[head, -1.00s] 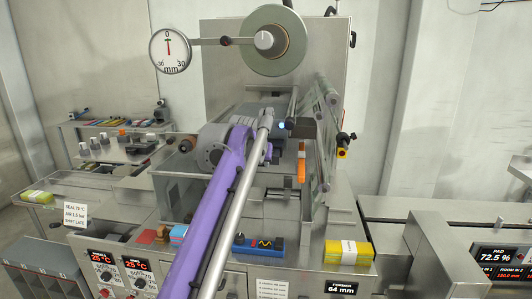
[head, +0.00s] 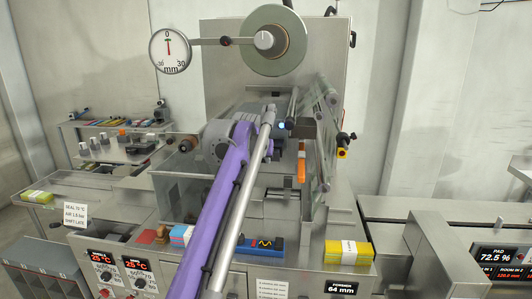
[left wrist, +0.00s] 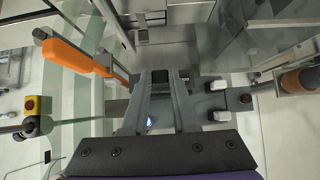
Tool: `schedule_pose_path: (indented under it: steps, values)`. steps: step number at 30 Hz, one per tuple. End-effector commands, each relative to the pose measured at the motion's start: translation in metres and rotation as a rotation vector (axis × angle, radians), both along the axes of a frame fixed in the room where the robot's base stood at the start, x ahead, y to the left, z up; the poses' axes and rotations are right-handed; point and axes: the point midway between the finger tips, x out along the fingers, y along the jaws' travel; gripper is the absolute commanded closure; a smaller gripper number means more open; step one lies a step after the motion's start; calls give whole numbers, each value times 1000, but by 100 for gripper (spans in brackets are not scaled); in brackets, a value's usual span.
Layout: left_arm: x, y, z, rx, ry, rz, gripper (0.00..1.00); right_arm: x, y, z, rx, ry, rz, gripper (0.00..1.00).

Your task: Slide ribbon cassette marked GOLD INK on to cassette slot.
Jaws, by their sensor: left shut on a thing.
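My left gripper (head: 301,128) is at the upper part of the wrapping machine, right of the round grey motor housing. In the left wrist view, the two grey fingers (left wrist: 163,78) are closed on a small dark piece (left wrist: 160,75), which looks like the ribbon cassette. It is mostly hidden by the fingers, and no GOLD INK marking can be read. I cannot tell the cassette slot apart from the machine's grey parts, nor whether the held piece touches it. My right gripper is out of view.
An orange handle (left wrist: 75,57) stands close to the left of the fingers; it also shows in the head view (head: 301,170). Clear guard panels (head: 326,130) stand to the right.

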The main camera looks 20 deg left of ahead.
Motion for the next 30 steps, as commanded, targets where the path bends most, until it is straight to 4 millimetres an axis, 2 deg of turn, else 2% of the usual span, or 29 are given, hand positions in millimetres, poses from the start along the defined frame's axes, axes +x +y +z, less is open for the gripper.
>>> schedule_pose_path:
  steps: [30]
  values:
    - [25, 6, 0, 0, -1, 0, 100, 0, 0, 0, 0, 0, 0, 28]
